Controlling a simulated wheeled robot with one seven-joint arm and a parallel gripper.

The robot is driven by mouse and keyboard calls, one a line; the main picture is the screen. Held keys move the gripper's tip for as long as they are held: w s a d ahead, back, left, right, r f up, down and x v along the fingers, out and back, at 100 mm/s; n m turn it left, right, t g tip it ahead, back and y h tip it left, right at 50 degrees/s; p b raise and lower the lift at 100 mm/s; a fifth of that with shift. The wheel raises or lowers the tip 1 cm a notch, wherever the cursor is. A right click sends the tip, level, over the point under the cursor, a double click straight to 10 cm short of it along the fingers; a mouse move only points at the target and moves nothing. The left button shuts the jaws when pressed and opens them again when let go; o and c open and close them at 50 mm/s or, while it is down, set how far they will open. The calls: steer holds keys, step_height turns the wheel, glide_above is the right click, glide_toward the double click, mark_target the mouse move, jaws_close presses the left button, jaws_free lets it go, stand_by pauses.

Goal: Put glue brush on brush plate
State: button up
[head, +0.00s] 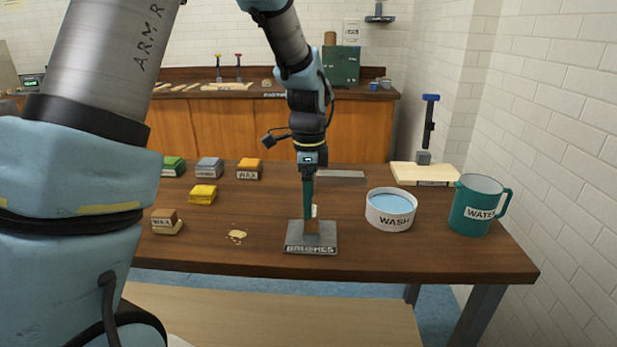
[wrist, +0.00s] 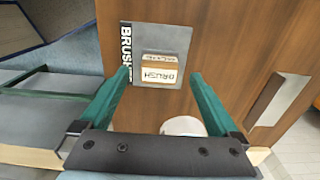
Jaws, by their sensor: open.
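The glue brush (wrist: 158,74), a wooden block with a pale face labelled BRUSH, sits on the grey brush plate (wrist: 178,36) in the wrist view. In the head view the plate (head: 294,236), labelled BRUSHES, lies near the table's front edge, and the brush (head: 313,228) shows on it, partly hidden by my finger. My gripper (head: 308,203) points down just above the plate. In the wrist view its green fingers (wrist: 160,73) are open, one on each side of the brush, with gaps between; touching is not seen.
A white WASH bowl (head: 391,213) stands right of the plate, then a teal WATER mug (head: 478,206). A wooden board (head: 425,174) lies at back right.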

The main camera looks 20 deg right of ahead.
step_height(320, 180, up, 8)
steer(key=b, duration=0.1)
steer(key=s+a+f+n, duration=0.1)
steer(key=a+f+n, duration=0.1)
steer(key=a+n, duration=0.5)
steer(key=s+a+f+n+t, duration=0.1)
steer(key=s+a+f+n, duration=0.1)
steer(key=a+n, duration=0.5)
steer(key=s+a+f+n, duration=0.1)
steer(key=a+f+n, duration=0.2)
steer(key=a+n, duration=0.5)
steer(key=a, duration=0.7)
steer(key=shift+s+a+t, duration=0.2)
steer(key=shift+a+t, duration=0.1)
